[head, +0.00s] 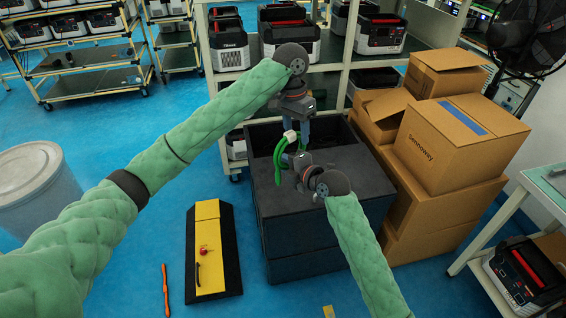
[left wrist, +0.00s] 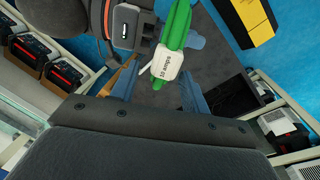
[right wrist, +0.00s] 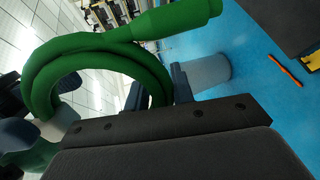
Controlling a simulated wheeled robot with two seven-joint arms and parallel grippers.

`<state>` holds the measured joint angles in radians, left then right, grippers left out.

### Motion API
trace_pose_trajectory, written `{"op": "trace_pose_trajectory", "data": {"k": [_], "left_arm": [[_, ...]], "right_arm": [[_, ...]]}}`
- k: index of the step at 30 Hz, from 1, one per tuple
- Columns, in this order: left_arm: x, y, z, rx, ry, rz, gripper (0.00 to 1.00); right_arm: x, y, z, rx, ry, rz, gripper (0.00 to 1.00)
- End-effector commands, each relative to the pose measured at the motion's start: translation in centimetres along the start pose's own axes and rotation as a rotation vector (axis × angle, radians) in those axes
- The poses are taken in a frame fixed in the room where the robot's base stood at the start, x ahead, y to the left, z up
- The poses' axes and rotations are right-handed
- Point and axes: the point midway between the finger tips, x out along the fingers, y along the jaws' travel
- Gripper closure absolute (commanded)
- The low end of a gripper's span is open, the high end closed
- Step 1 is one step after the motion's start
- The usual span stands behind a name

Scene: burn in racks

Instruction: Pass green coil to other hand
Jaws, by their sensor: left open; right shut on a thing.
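The green coil (head: 279,168) is a looped cable with a white tag (left wrist: 166,64) reading "10 amps". My right gripper (head: 296,164) is shut on the coil and holds it above the dark bin. In the right wrist view the coil's loops (right wrist: 97,44) pass between the right fingers (right wrist: 156,92). My left gripper (head: 298,128) is open and points down just above the coil. In the left wrist view the tag and the coil's end (left wrist: 178,24) lie between the open left fingers (left wrist: 158,92). The right gripper (left wrist: 124,30) shows close beside them.
The dark grey bin (head: 322,232) stands below both grippers. Cardboard boxes (head: 455,140) are stacked to its right. A shelf with power units (head: 228,45) stands behind. A yellow and black ramp (head: 208,262) and an orange tool (head: 165,290) lie on the blue floor to the left.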

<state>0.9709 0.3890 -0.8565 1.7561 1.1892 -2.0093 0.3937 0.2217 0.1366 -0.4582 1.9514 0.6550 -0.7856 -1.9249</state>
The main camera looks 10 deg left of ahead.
Motion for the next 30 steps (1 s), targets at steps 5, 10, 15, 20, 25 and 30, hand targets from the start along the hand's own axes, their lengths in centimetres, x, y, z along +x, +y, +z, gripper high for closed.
{"op": "trace_pose_trajectory", "data": {"k": [5, 10, 15, 20, 25, 30], "left_arm": [[-2.3, -0.1, 0.0, 0.0, 0.002, -0.004, 0.54], [-5.2, -0.1, 0.0, 0.0, 0.002, -0.003, 0.54], [-8.0, -0.1, -0.1, -0.001, 0.002, -0.002, 0.54], [-10.0, -0.1, 0.0, -0.001, 0.001, -0.001, 0.54], [-11.2, -0.1, 0.0, -0.001, 0.0, 0.0, 0.54], [-11.1, -0.4, -0.1, -0.007, 0.021, 0.0, 0.54]], "right_arm": [[0.0, 0.1, 0.0, 0.0, 0.0, 0.001, 1.0], [0.0, 0.1, 0.0, 0.0, 0.0, 0.001, 1.0], [0.0, 0.1, 0.0, 0.0, 0.0, 0.001, 1.0], [0.0, 0.1, 0.0, 0.0, 0.0, 0.001, 1.0], [0.0, 0.1, 0.0, 0.0, 0.0, 0.001, 1.0], [0.0, 0.1, 0.0, 0.0, 0.0, 0.001, 1.0]]}}
